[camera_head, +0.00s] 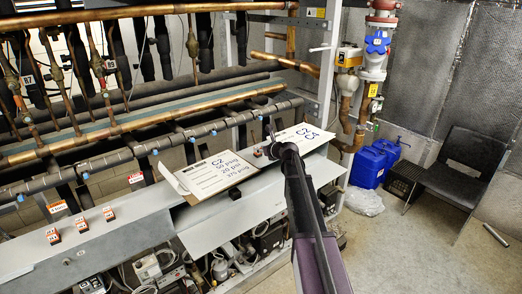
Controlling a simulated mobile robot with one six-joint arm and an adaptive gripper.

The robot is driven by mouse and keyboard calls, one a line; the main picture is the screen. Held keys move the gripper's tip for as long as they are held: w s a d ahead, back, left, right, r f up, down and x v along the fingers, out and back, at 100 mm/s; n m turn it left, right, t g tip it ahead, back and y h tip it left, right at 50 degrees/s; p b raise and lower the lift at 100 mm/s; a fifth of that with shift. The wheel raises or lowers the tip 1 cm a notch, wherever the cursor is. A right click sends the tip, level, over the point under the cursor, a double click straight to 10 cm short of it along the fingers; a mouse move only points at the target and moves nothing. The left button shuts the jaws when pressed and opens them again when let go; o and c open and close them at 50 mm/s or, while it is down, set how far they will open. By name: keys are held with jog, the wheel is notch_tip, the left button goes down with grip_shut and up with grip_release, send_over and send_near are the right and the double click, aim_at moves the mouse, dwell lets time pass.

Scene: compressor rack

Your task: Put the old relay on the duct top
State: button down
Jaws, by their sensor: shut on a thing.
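My gripper (270,133) is small and seen from behind at the end of my dark arm, over the back part of the duct between two paper sheets. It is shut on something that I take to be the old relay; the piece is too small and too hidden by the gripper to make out. The duct top (128,228) is a long grey sheet-metal surface running from the lower left to the middle of the view. Its right part lies below and behind my arm.
Two label sheets, one on a clipboard (210,174) and one white (304,138), lie on the duct. Several small orange-and-black switches (82,224) stand on its left part. Copper pipes (140,118) run behind. Blue jugs (368,166) and a black chair (455,170) stand at right; open floor lies in front.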

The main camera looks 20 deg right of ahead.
jog(key=shift+f, duration=0.1)
dwell(0.4)
jog(key=shift+c, duration=1.5)
grip_release()
jog(key=shift+r, duration=0.2)
notch_tip(320, 180, up, 3)
jog(key=p, duration=0.3)
jog(key=shift+s+f, duration=0.1)
jog(key=s+d+r+p, duration=0.1)
jog(key=s+d, duration=0.1)
jog(key=s, duration=0.5)
jog(key=s+d+r+p, duration=0.1)
jog(key=s+d, duration=0.2)
jog(key=s, duration=0.3)
jog(key=s+a+f+b, duration=0.5)
jog(key=f+b, duration=0.3)
jog(key=s+a+f+b, duration=0.5)
jog(key=a+f+b, duration=0.1)
jog(key=f+b, duration=0.2)
jog(key=shift+s+a, duration=0.15)
jog(key=shift+a, duration=0.1)
jog(key=shift+a, duration=0.1)
